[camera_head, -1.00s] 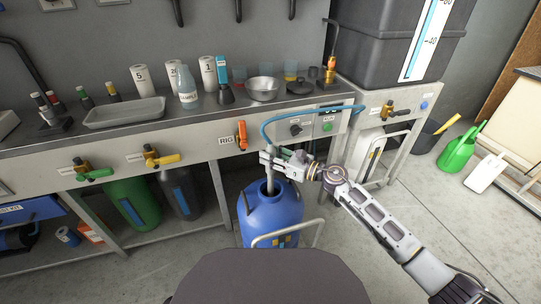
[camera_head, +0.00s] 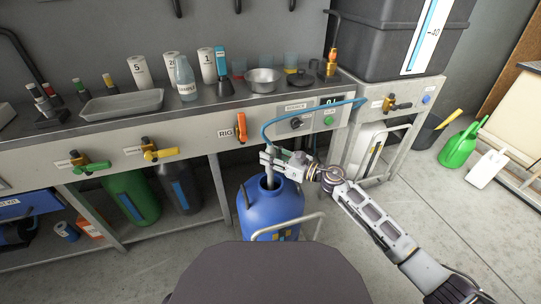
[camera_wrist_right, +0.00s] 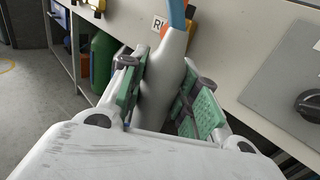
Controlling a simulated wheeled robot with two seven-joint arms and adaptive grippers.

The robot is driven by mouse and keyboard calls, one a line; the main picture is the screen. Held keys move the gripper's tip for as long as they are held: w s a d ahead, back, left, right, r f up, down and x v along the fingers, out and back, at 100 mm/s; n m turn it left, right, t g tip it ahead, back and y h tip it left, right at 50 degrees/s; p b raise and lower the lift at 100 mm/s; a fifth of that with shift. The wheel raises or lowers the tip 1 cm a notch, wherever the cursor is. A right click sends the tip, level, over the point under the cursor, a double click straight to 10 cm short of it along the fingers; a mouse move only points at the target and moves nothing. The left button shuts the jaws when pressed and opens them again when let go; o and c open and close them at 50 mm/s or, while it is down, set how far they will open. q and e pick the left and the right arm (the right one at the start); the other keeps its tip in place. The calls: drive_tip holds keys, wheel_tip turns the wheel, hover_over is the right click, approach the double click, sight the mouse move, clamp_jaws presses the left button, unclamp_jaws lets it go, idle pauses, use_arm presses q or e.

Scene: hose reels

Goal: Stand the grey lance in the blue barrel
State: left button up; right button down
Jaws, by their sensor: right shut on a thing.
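The grey lance (camera_head: 269,178) is upright, with its lower end inside the mouth of the blue barrel (camera_head: 272,211). A blue hose (camera_head: 292,117) runs from its top to the bench front. My right gripper (camera_head: 268,161) is shut on the lance just above the barrel. In the right wrist view the lance (camera_wrist_right: 160,85) stands between the green finger pads of the right gripper (camera_wrist_right: 163,98). How deep the lance reaches is hidden by the barrel. My left gripper is not in view.
The bench (camera_head: 110,133) behind holds bottles, a tray (camera_head: 122,103) and a metal bowl (camera_head: 263,79). A metal handle frame (camera_head: 285,227) stands in front of the barrel. A green watering can (camera_head: 460,146) is on the floor at right. Floor left of the barrel is clear.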

drive_tip(key=c, duration=1.2)
unclamp_jaws()
drive_tip(key=shift+o, duration=1.1)
drive_tip(key=shift+s+d+f, duration=0.1)
drive_tip(key=shift+s+d, duration=0.2)
drive_tip(key=shift+d, duration=0.2)
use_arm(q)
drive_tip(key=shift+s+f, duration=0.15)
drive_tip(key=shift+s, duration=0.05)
use_arm(e)
drive_tip(key=v, duration=1)
drive_tip(key=shift+s+d, duration=0.2)
drive_tip(key=shift+d, duration=0.15)
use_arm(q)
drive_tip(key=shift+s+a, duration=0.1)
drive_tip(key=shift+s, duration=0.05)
use_arm(e)
drive_tip(key=shift+s+a, duration=0.1)
